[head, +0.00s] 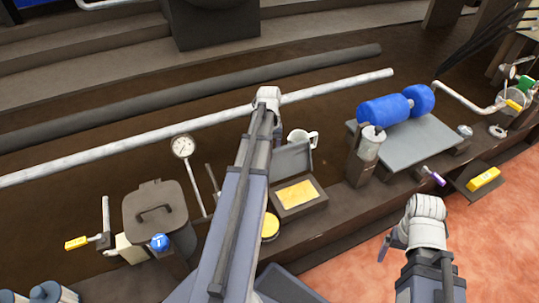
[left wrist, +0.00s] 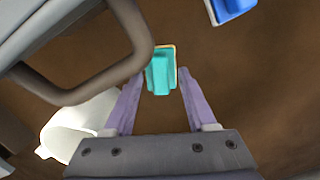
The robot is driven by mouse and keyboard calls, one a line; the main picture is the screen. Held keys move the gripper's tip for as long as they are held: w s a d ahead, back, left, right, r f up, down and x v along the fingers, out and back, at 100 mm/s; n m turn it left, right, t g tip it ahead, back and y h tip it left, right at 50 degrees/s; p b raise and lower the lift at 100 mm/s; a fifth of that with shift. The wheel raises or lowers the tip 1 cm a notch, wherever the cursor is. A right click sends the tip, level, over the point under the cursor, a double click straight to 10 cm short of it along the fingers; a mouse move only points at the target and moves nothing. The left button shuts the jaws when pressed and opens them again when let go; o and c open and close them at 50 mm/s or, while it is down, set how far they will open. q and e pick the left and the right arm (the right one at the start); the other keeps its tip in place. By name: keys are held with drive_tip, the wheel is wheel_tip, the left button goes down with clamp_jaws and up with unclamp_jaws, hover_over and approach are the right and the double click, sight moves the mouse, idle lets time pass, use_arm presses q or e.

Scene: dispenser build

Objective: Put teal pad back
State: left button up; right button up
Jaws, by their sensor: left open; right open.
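The teal pad (left wrist: 160,72) shows in the left wrist view, upright in the picture with a thin tan edge behind its top and right side. My left gripper (left wrist: 162,84) is open, with one purple finger on each side of the pad. A gap shows on the right; contact on the left is unclear. The teal pad is not visible in the head view, where my left arm covers the middle and its fingers are hidden. My right gripper (head: 387,246) is over the reddish floor at the right, holding nothing I can see.
A dark lidded box (head: 172,203) stands at the left, near a round gauge (head: 183,147). An open case with a yellow pad (head: 296,194) and a white mug (head: 298,136) are right of my left arm. A blue roller (head: 385,110) lies farther right. A grey handle (left wrist: 140,45) crowds the wrist view.

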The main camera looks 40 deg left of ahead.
wheel_tip(320, 180, up, 11)
drive_tip(key=p, duration=1)
drive_tip(key=shift+p, duration=0.3)
drive_tip(key=shift+d, duration=0.1)
idle(0.4)
